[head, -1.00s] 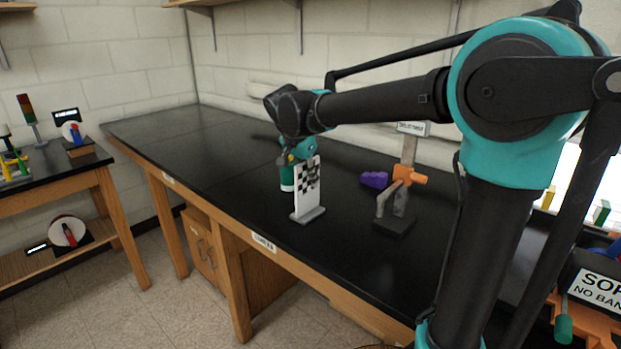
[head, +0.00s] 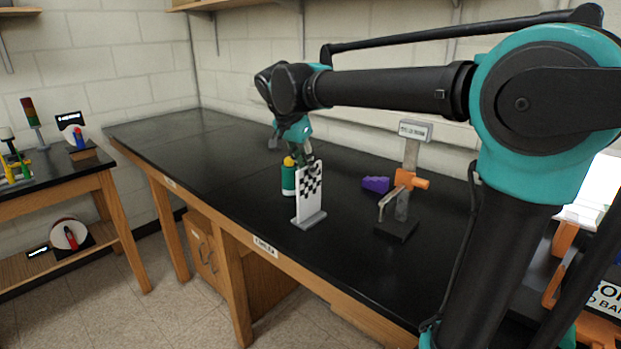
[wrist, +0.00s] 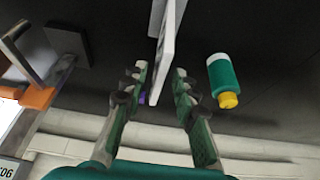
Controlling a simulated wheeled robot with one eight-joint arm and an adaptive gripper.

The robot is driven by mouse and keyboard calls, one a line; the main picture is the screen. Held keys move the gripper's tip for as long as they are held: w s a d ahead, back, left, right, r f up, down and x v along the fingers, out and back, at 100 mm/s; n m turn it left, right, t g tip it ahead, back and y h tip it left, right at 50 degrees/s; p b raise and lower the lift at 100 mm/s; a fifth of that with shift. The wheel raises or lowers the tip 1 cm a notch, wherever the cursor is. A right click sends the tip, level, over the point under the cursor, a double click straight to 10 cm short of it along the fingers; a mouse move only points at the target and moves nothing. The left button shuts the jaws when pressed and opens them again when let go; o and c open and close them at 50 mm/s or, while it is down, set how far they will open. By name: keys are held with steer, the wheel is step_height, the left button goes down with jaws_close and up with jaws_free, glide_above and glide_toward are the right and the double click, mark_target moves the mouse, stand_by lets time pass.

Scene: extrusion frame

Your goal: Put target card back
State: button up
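The target card (head: 311,190), white with a black checker pattern, stands upright in a grey base (head: 309,219) on the black bench. In the wrist view the card (wrist: 167,45) appears nearly edge-on, reaching in between the two fingers. My gripper (wrist: 160,72) is open, with a visible gap on both sides of the card. In the head view my gripper (head: 305,167) is at the card's top edge, coming from above and behind; the card hides part of it.
A green and white bottle with a yellow cap (head: 288,179) stands just behind the card; it also shows in the wrist view (wrist: 222,78). Right are a purple block (head: 376,184) and a stand with an orange clamp (head: 411,180). The bench's left part is clear.

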steer(key=v, duration=0.5)
steer(key=shift+s+r, duration=0.1)
steer(key=shift+r, duration=0.05)
